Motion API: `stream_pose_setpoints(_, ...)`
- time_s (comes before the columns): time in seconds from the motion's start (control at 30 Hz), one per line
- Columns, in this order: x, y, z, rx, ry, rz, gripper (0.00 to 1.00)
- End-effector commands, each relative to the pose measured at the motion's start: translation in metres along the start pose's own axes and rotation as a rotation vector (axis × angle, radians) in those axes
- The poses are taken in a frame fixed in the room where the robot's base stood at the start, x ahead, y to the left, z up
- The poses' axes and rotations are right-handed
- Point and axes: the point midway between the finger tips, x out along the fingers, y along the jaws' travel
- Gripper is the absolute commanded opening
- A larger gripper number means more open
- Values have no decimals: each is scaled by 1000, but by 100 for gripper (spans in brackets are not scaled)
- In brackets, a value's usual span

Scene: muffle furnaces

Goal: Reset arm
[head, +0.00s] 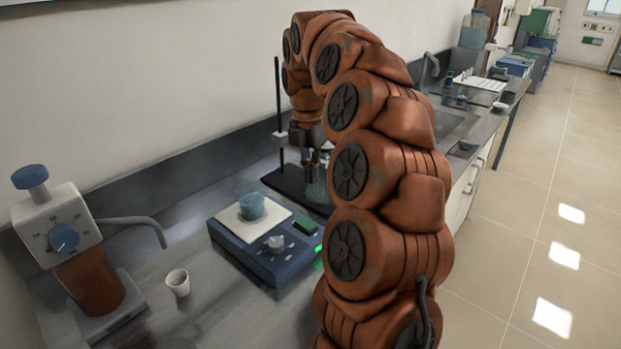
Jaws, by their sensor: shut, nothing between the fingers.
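My copper-coloured arm rises from the bottom of the head view, arches over and comes down behind itself. My gripper (315,157) is at its far end, small and partly hidden by the arm. It points down over the counter near the stand, shut and empty. A clear glass vessel (316,184) shows just below it; I cannot tell whether they touch.
A blue hotplate (262,262) with a small beaker of blue liquid (252,206) stands left of my arm. A white cup (178,283), a dispenser bottle (90,280) and a rod stand (279,120) share the counter. A sink (452,122) lies behind. Open floor is at right.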

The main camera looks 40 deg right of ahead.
Motion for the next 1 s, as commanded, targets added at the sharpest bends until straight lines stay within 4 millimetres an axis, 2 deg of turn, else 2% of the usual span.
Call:
stream_pose_setpoints(0.5, 0, 0, 0, 1, 0, 1, 0)
stream_pose_setpoints(0.63, -2, -1, -9, 24, -1, 4, 0)
stream_pose_setpoints(0.77, -4, -6, -38, 110, 2, 9, 0)
stream_pose_setpoints(1.0, 0, -35, -113, 392, 8, 7, 0)
